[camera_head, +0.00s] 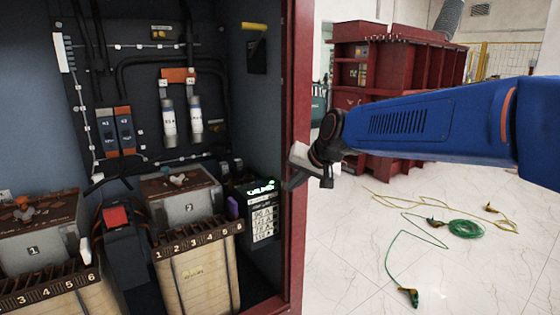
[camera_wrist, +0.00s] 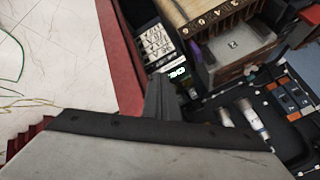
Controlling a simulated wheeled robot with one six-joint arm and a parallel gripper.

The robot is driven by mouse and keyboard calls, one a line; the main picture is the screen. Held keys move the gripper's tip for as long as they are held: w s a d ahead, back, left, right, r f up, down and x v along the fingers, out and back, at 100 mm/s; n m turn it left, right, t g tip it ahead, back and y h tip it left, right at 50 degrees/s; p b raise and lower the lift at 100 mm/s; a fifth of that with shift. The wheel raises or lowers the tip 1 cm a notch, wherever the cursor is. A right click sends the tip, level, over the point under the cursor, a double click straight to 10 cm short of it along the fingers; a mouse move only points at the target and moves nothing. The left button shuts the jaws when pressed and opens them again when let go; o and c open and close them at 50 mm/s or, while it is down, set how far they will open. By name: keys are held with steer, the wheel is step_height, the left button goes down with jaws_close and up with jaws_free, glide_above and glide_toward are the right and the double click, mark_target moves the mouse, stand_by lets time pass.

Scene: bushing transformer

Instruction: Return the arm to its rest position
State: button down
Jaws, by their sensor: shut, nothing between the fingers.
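My blue arm (camera_head: 410,122) reaches in from the right edge of the head view, roughly level. My gripper (camera_head: 290,184) is at its left end, in front of the red right edge of the cabinet (camera_head: 297,60). The gripper is shut and empty. In the wrist view the gripper (camera_wrist: 163,90) shows as a dark shape beside the red cabinet edge (camera_wrist: 122,60). I cannot tell how far the fingertips are from the cabinet edge.
The open cabinet holds transformer blocks with numbered terminals (camera_head: 195,240), a small lit display panel (camera_head: 262,205) and two cylinders (camera_head: 168,122). A red transformer tank (camera_head: 400,60) stands behind my arm. Green and yellow cables (camera_head: 465,228) lie on the pale floor, otherwise clear.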

steer(key=s+d+f+h, duration=0.1)
steer(key=s+d+f, duration=0.3)
steer(key=s+d, duration=0.4)
steer(key=s+d+f+g+h, duration=0.1)
steer(key=s+d+f+h, duration=0.1)
steer(key=s+d+f, duration=0.3)
steer(key=s+d+f+g+h, duration=0.1)
steer(key=s+d+f, duration=0.4)
steer(key=s+d, duration=0.7)
steer(key=s+h, duration=0.1)
steer(key=s, duration=0.8)
steer(key=shift+d+f+n, duration=0.2)
steer(key=shift+d+n, duration=0.05)
steer(key=shift+n, duration=0.15)
